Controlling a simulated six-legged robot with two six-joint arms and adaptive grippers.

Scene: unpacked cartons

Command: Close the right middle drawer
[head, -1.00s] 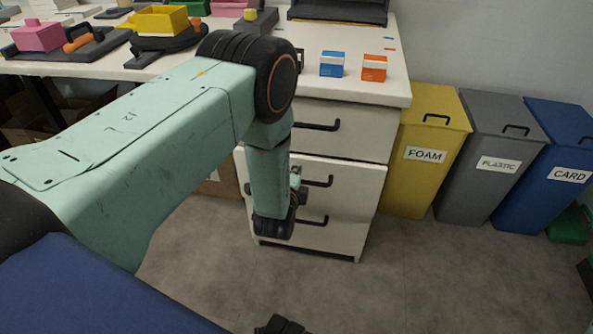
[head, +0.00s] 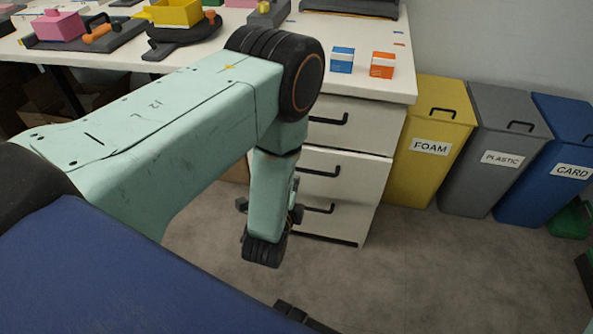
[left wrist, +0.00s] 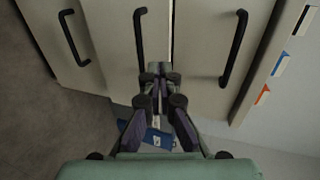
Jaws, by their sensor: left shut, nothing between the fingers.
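The white drawer cabinet (head: 345,200) stands under the right end of the worktable, its drawers stacked with black bar handles. The middle drawer (head: 365,178) looks roughly in line with the drawer above; I cannot tell whether a small gap remains. Its front (left wrist: 112,70) and handle (left wrist: 140,40) show in the left wrist view, where the cabinet appears turned sideways. My left gripper (left wrist: 160,72) is shut and empty, in front of the middle drawer's front beside the handle; contact is unclear. In the head view my forearm and wrist mostly hide it. My right gripper is not visible.
A blue-and-white box (head: 342,60) and an orange-and-white box (head: 382,65) stand on the worktable (head: 290,62). Yellow FOAM (head: 430,150), grey PLASTIC (head: 490,150) and blue CARD (head: 545,160) bins stand right of the cabinet. Grey floor in front is clear.

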